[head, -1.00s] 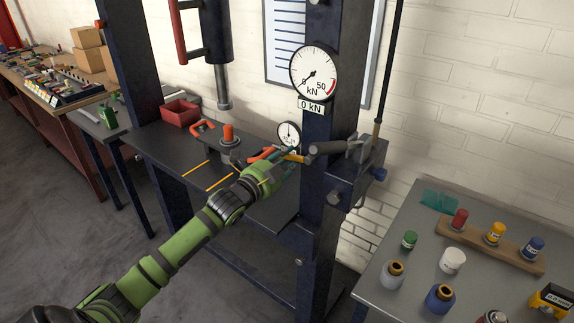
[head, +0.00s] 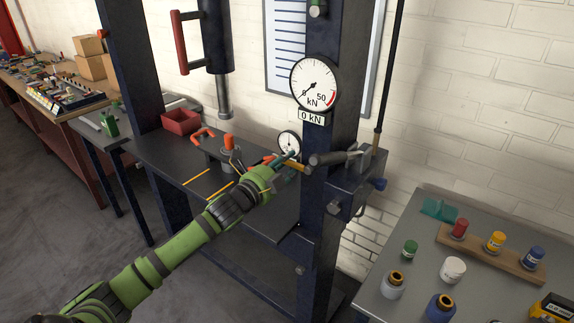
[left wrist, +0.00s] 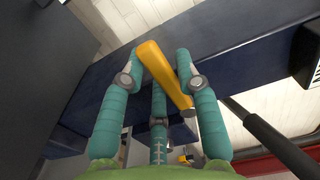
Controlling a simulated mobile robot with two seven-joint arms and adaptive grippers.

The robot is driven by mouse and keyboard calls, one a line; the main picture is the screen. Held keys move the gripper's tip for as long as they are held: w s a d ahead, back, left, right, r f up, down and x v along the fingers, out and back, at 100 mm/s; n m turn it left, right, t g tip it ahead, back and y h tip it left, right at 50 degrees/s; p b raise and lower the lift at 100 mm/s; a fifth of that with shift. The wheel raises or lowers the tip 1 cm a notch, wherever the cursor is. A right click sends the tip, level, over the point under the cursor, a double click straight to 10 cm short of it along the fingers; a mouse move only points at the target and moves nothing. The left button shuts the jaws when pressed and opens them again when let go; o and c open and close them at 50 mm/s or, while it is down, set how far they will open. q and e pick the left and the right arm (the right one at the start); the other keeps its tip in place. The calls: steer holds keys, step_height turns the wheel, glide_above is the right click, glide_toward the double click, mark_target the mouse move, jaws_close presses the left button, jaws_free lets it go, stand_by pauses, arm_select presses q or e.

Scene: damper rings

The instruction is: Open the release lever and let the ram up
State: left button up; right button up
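The yellow release lever (head: 292,164) sticks out to the left from the side of the press's right column, below the large dial. In the left wrist view the lever (left wrist: 163,73) runs diagonally between the teal fingers. My left gripper (head: 287,160) is at the lever with its fingers spread on either side of it. Its left fingertip is close to the lever; I cannot tell whether it touches. The ram (head: 223,98) hangs above the press bed, clear of the parts there. The dial (head: 315,83) and its label read 0 kN. My right gripper is out of view.
The press bed (head: 165,158) holds a red bin (head: 181,122) and an orange-topped part (head: 229,142). A side table (head: 400,250) with bottles is at right.

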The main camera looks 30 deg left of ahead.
arm_select(q)
steer(key=shift+o, duration=0.2)
steer(key=shift+s, duration=0.45)
steer(key=s, duration=1.1)
steer(key=shift+a, duration=0.45)
